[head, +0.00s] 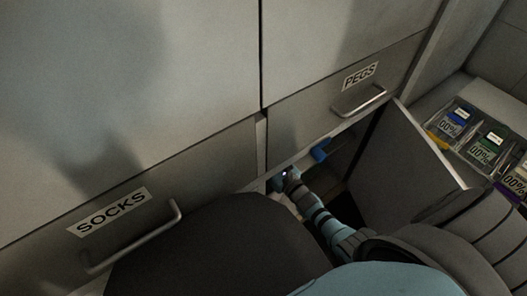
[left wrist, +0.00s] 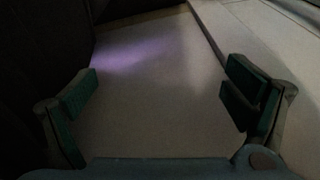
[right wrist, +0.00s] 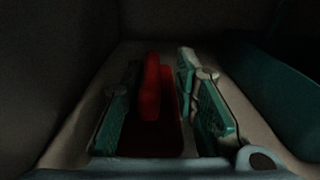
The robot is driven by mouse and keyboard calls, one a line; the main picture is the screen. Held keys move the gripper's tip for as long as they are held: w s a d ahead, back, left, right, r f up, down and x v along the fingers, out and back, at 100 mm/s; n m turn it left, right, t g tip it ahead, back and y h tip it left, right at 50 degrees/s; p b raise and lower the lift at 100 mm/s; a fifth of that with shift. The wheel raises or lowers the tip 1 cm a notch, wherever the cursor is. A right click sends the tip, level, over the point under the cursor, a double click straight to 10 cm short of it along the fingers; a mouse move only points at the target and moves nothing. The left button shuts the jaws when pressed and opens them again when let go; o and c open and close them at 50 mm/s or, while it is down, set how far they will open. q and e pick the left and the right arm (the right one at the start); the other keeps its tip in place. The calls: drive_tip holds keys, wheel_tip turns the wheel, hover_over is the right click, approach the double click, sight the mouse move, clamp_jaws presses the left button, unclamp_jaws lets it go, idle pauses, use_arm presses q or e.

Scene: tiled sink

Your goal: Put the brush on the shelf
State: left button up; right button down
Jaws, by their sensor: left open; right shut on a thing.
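A red object, which looks like the brush (right wrist: 151,92), lies lengthwise between the fingers of my right gripper (right wrist: 158,66), which is shut on it. The red part is dim and its far end is hard to make out. In the head view my right gripper (head: 284,181) reaches into the dark open cupboard below the PEGS drawer, and the brush cannot be made out there. My left gripper (left wrist: 162,80) is open and empty over a plain pale surface. It does not show in the head view. I cannot tell which surface is the shelf.
The PEGS drawer (head: 310,110) and SOCKS drawer (head: 120,230) are closed. An open cupboard door (head: 415,145) stands right of my right arm. A blue thing (head: 320,151) is inside the cupboard. A teal thing (right wrist: 285,85) lies right of my right gripper.

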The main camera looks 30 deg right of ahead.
drive_tip(key=c, duration=1.2)
unclamp_jaws()
use_arm(q)
drive_tip(key=s+a+r+p, duration=0.1)
drive_tip(key=s+r+p, duration=0.3)
drive_tip(key=p, duration=1.2)
drive_tip(key=s+a+r+g+p, duration=0.1)
drive_tip(key=s+r+p, duration=0.4)
drive_tip(key=s+p, duration=0.6)
drive_tip(key=a+p, duration=0.1)
drive_tip(key=p, duration=0.3)
drive_tip(key=shift+s+g+p, duration=0.3)
drive_tip(key=shift+p, duration=0.1)
use_arm(e)
drive_tip(key=s+n+g+h, duration=0.1)
drive_tip(key=s+n+g, duration=0.4)
drive_tip(key=s+n, duration=0.6)
drive_tip(key=s+r+n+g+h, duration=0.1)
drive_tip(key=s+n+g, duration=0.5)
drive_tip(key=s+n, duration=0.6)
drive_tip(key=s+d+n+g+h, duration=0.1)
drive_tip(key=s+n+g, duration=0.4)
drive_tip(key=s+n, duration=0.6)
drive_tip(key=shift+s+r+n+g, duration=0.15)
drive_tip(key=shift+s, duration=2.6)
drive_tip(key=shift+s+r+n+g, duration=0.1)
drive_tip(key=shift+s+n+g, duration=0.05)
drive_tip(key=shift+s, duration=2.55)
